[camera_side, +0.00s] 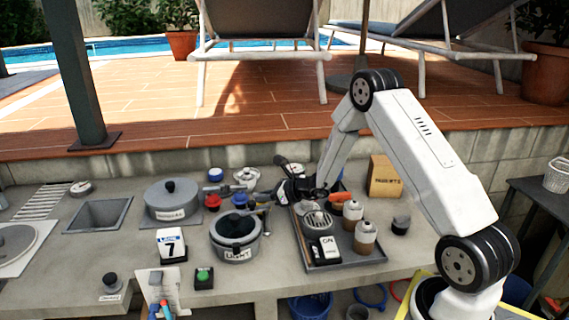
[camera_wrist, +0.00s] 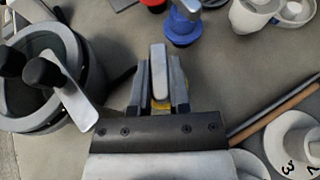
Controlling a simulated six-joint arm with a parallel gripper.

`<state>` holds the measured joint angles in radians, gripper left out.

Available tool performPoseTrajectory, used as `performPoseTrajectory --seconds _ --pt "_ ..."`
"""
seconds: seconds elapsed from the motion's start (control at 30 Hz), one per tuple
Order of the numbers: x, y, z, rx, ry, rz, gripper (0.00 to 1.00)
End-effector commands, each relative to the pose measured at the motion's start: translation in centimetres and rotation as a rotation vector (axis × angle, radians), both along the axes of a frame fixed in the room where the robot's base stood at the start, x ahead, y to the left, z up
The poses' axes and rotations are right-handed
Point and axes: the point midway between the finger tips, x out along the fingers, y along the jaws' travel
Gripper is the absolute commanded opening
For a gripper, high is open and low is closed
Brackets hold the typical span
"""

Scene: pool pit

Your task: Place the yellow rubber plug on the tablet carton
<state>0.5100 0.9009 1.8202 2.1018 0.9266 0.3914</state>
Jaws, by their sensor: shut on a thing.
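The yellow rubber plug (camera_wrist: 158,104) shows as a small yellow patch between my fingers in the wrist view, under an upright grey handle. My gripper (camera_wrist: 160,92) is shut on it, and the fingers hide most of it. In the side view my gripper (camera_side: 264,200) is just behind and right of the lidded pot, above the counter; the plug is too small to make out there. The tablet carton (camera_side: 385,179) is a brown box at the back right of the counter, with lettering too small to read surely. The carton is out of the wrist view.
A pot (camera_side: 235,243) stands near my gripper, and a blue plug (camera_wrist: 183,27) with a grey handle lies ahead. A dark tray (camera_side: 337,262) with bottles and a white device lies between gripper and carton.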

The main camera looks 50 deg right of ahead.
Motion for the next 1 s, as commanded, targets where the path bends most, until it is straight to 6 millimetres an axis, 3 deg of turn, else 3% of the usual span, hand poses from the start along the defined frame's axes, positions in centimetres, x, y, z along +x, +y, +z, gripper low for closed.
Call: performPoseTrajectory --seconds 0.33,0.83,1.0 --pt "-0.2 0.0 3.1 -0.002 -0.002 -0.001 0.00" --pt "-5.0 1.2 8.9 -0.001 -0.003 -0.002 0.00" --pt "-7.8 1.9 10.1 -0.001 -0.003 -0.002 0.00"
